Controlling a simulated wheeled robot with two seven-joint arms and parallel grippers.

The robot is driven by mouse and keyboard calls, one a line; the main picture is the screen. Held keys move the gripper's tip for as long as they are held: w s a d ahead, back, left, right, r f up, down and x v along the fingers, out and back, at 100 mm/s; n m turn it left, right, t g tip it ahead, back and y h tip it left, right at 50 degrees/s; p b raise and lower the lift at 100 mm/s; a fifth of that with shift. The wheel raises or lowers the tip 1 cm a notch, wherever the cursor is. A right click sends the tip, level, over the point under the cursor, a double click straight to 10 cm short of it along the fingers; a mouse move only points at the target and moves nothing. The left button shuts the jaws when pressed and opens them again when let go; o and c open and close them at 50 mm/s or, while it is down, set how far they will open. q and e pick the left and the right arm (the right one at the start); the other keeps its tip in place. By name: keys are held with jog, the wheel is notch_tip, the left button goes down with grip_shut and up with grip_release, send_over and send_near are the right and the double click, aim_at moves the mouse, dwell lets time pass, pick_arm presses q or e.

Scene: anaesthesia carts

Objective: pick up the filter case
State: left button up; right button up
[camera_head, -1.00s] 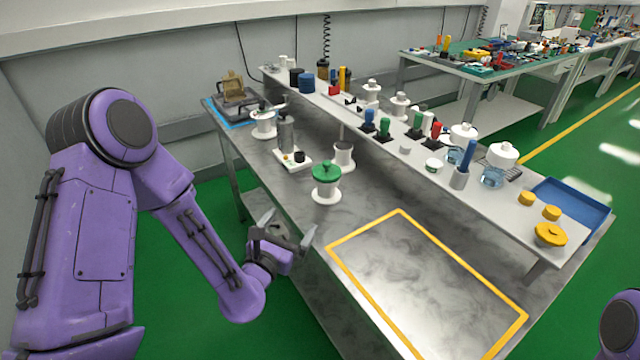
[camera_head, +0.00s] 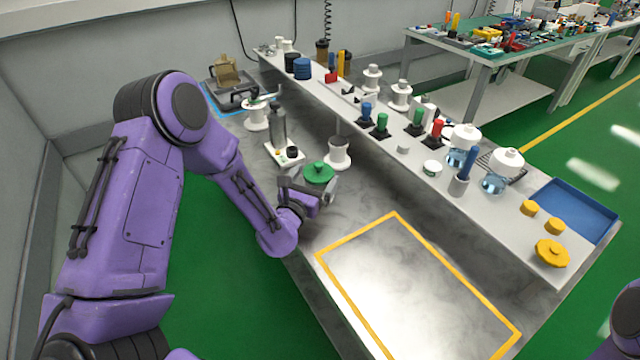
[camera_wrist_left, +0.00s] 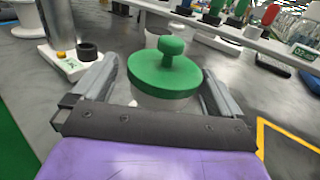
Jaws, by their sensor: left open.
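The filter case looks to be the white spool-shaped container with a green knobbed lid (camera_head: 318,172) on the metal bench. In the left wrist view its green lid (camera_wrist_left: 165,75) sits between the two fingers, with the white body partly hidden below. My left gripper (camera_head: 309,186) is open, with one finger on each side of the case. I cannot tell whether the fingers touch it. Only a piece of my right arm shows at the lower right edge; its gripper is out of view.
A white device with a grey cylinder (camera_head: 279,130) and a white spool-shaped holder (camera_head: 337,155) stand close behind the case. A raised shelf (camera_head: 400,140) with several bottles and caps runs along the bench. The yellow-framed area (camera_head: 400,290) is clear.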

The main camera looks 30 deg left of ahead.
pick_arm(q)
jog(key=shift+w+d, duration=0.2)
jog(key=shift+w, duration=0.6)
jog(key=shift+s, duration=0.15)
jog(key=shift+c, duration=0.7)
jog(key=c, duration=0.8)
jog(key=shift+o, duration=0.2)
jog(key=shift+r, duration=0.1)
